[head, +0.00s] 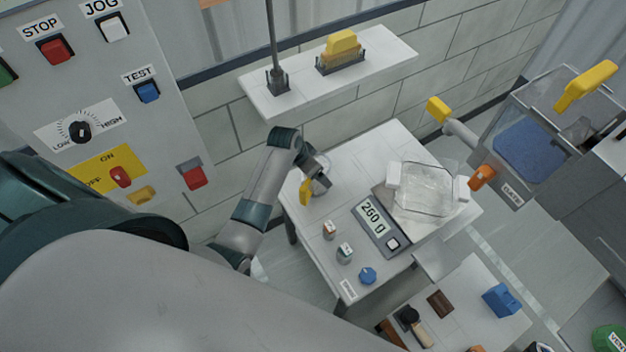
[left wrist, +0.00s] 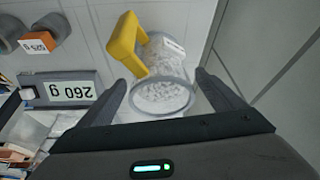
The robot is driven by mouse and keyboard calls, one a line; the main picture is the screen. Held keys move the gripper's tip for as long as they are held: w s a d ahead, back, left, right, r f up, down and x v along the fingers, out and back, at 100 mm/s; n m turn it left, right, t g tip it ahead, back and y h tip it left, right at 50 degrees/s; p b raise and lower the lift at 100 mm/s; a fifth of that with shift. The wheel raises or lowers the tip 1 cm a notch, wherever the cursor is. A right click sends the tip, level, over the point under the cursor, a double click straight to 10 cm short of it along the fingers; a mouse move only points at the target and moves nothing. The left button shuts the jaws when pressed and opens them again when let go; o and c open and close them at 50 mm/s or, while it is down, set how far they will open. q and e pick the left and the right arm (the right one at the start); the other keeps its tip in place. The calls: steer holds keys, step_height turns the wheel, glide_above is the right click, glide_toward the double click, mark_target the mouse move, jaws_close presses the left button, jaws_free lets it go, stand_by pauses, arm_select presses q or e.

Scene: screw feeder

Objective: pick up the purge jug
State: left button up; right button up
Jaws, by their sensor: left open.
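The purge jug (head: 320,186) is a small clear jug with a yellow handle, standing at the left back of the white table in the head view. In the left wrist view the jug (left wrist: 163,97) holds white pellets, and its yellow handle (left wrist: 122,42) is up and to the left. My left gripper (head: 318,170) is at the jug, partly hiding it. In the left wrist view the open fingers of my left gripper (left wrist: 160,88) are on either side of the round rim, with gaps visible. My right gripper is not in view.
A scale (head: 376,228) reading 260 g carries a clear tray (head: 424,190) to the right of the jug. A wall shelf (head: 300,92) is behind, and a feeder hopper (head: 525,150) stands at the right.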

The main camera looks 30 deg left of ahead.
arm_select(q)
steer(key=shift+x, duration=2.4)
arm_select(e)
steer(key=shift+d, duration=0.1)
arm_select(q)
steer(key=shift+s+a, duration=0.1)
steer(key=shift+s, duration=0.05)
steer(key=c, duration=1.6)
steer(key=shift+o, duration=0.2)
steer(key=shift+r, duration=0.15)
